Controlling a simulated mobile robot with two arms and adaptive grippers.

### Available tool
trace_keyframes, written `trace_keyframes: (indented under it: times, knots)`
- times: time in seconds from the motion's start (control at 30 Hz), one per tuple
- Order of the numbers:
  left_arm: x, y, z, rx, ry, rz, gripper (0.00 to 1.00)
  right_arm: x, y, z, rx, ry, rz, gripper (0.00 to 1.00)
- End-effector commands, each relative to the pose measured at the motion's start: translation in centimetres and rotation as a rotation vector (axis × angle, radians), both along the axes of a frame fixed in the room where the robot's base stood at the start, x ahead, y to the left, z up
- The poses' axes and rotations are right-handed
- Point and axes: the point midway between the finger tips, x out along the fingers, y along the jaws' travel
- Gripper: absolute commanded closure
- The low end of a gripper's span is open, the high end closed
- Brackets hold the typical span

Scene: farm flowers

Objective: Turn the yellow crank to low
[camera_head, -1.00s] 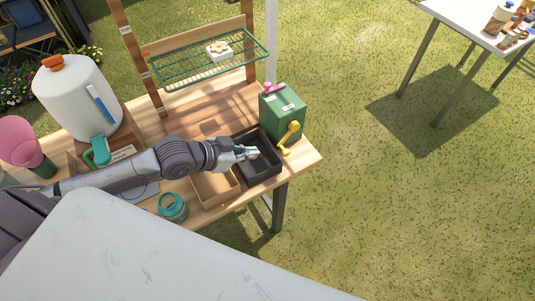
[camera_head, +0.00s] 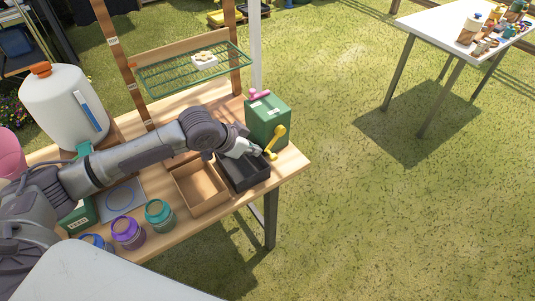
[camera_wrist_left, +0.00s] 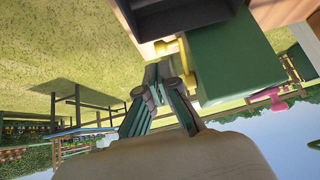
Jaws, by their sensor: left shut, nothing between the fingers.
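The yellow crank (camera_head: 275,143) is on the side of the green box (camera_head: 267,118), which stands at the right end of the wooden bench. My left gripper (camera_head: 258,153) is shut and empty, its fingertips close beside the crank's lower end. In the left wrist view the shut fingers (camera_wrist_left: 160,78) are just beside the yellow crank (camera_wrist_left: 176,50) on the green box (camera_wrist_left: 235,62); whether they touch it I cannot tell. Any low marking cannot be read. My right gripper is not in view.
A black tray (camera_head: 262,177) lies below my left gripper, with a wooden tray (camera_head: 222,201) beside it. A pink handle (camera_head: 260,94) sits on the green box. A green wire shelf (camera_head: 172,83) is behind. Jars, including a teal one (camera_head: 160,215), line the front edge.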

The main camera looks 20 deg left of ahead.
Motion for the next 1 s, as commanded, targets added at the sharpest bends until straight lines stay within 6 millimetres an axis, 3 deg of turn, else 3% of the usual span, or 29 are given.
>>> trace_keyframes:
  times: [0.2, 0.4, 0.93, 1.0]
  knots:
    - [2.4, -1.7, -3.4, -0.001, 0.002, 0.0, 1.0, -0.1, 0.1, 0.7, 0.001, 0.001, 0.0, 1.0]
    - [3.8, -2.5, -5.4, 0.0, -0.002, 0.0, 1.0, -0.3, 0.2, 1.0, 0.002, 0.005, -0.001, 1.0]
    - [4.2, -2.8, -6.2, -0.001, -0.001, 0.0, 1.0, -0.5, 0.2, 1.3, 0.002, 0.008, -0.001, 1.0]
    - [4.3, -2.6, -7.0, -0.007, -0.003, 0.002, 1.0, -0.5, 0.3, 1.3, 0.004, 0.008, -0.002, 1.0]
